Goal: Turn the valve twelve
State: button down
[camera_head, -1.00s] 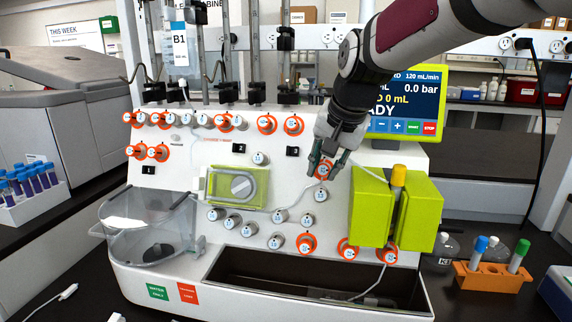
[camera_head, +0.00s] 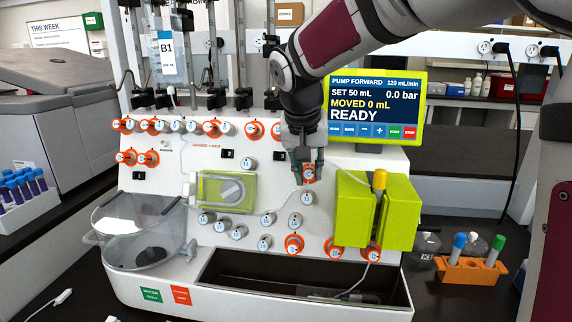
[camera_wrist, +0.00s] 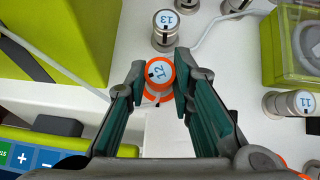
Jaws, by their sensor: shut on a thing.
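Valve twelve (camera_wrist: 160,74) is a round knob with a white face marked 12 and an orange ring, on the white front panel of the machine. In the head view valve twelve (camera_head: 309,174) sits right of centre, partly covered by my fingers. My gripper (camera_head: 308,180) reaches down to it from above, its dark teal fingers on either side of the knob. In the wrist view my gripper (camera_wrist: 157,80) has one finger to the left and one to the right of the knob, shut on it. The 12 reads tilted there.
Valve 13 (camera_wrist: 165,25) stands close below valve twelve in the head view, with a thin tube nearby. A lime-green pump block (camera_head: 357,215) with a yellow-topped part is to the right. The screen (camera_head: 373,108) reads READY, behind my wrist.

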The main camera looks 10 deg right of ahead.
jog(key=n+h, duration=0.2)
jog(key=h, duration=0.1)
jog(key=n+h, duration=0.1)
jog(key=n, duration=0.1)
jog(key=shift+w+a+f+g, duration=0.1)
jog(key=shift+a+g, duration=0.25)
jog(key=shift+g, duration=0.05)
jog(key=shift+a+f+n+h, duration=0.1)
jog(key=shift+f+n+h, duration=0.05)
jog(key=shift+n+h, duration=0.8)
jog(key=shift+f+n+t+h, duration=0.1)
jog(key=shift+n+t+h, duration=0.4)
jog(key=shift+n+h, duration=0.75)
jog(key=c, duration=1.4)
grip_release()
